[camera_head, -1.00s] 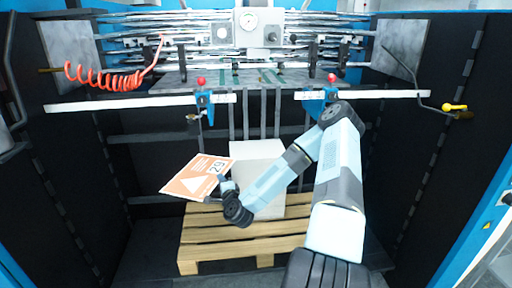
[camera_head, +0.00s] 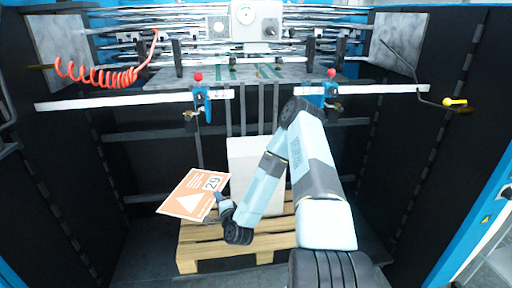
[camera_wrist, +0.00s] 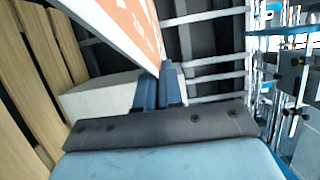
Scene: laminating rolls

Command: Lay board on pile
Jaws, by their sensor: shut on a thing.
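An orange and white board (camera_head: 190,196) with a triangle and the number 29 is held tilted at the left of the pile in the head view. My gripper (camera_head: 222,200) is shut on its lower right edge. In the wrist view the board (camera_wrist: 128,28) rises from between my gripper's fingers (camera_wrist: 160,85). A white pile (camera_head: 238,160) stands on the wooden pallet (camera_head: 205,250), partly hidden behind my arm. The pile also shows in the wrist view (camera_wrist: 95,100). The board is in the air, apart from the pile in the head view.
A machine with metal rollers (camera_head: 245,75) stands behind and above the pallet. A white bar with blue clamps (camera_head: 202,100) crosses in front of it. Dark panels (camera_head: 70,170) close both sides. The pallet's left front slats are bare. A coiled red hose (camera_head: 95,72) hangs at upper left.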

